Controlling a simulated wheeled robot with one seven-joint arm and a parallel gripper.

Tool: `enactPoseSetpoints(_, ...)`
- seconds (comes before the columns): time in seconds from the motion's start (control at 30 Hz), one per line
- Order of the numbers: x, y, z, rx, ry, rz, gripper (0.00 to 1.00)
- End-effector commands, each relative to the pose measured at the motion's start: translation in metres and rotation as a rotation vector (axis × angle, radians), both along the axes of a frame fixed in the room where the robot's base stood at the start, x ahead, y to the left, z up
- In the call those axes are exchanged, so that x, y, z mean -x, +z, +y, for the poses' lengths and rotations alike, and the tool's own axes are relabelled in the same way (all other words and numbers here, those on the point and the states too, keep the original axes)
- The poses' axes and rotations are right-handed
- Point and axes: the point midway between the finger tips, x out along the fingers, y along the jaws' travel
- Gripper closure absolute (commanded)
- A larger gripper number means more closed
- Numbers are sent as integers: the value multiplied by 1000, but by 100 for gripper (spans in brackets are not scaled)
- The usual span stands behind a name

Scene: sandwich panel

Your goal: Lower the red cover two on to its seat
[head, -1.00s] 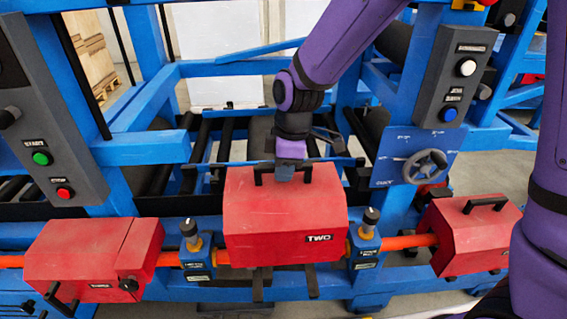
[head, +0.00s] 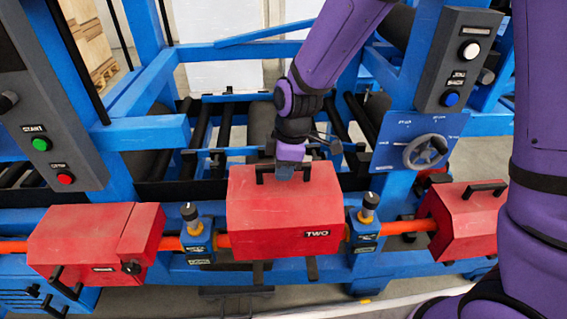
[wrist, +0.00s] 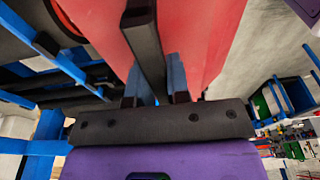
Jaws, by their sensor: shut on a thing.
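The red cover two (head: 275,222) is a red box with a black top handle and a label reading TWO, in the middle of the head view. My gripper (head: 287,172) is shut on its black handle from above. In the wrist view, my gripper (wrist: 155,90) closes around the black handle bar (wrist: 146,50), with the red cover (wrist: 195,35) beyond. The cover looks level and sits over the orange shaft (head: 223,241), between two blue brackets. Its underside is hidden, so I cannot tell whether it touches its seat.
Similar red covers stand left (head: 95,240) and right (head: 462,222). Blue brackets with black knobs flank cover two, at left (head: 197,238) and right (head: 364,228). A handwheel (head: 425,151) and button panels (head: 45,125) are on the blue frame behind.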

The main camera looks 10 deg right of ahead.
Motion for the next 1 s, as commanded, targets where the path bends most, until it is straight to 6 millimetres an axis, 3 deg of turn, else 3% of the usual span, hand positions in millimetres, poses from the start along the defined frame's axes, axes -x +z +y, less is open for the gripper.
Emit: enactPoseSetpoints(1.0, 0, -46, 0, 0, 0, 1, 100)
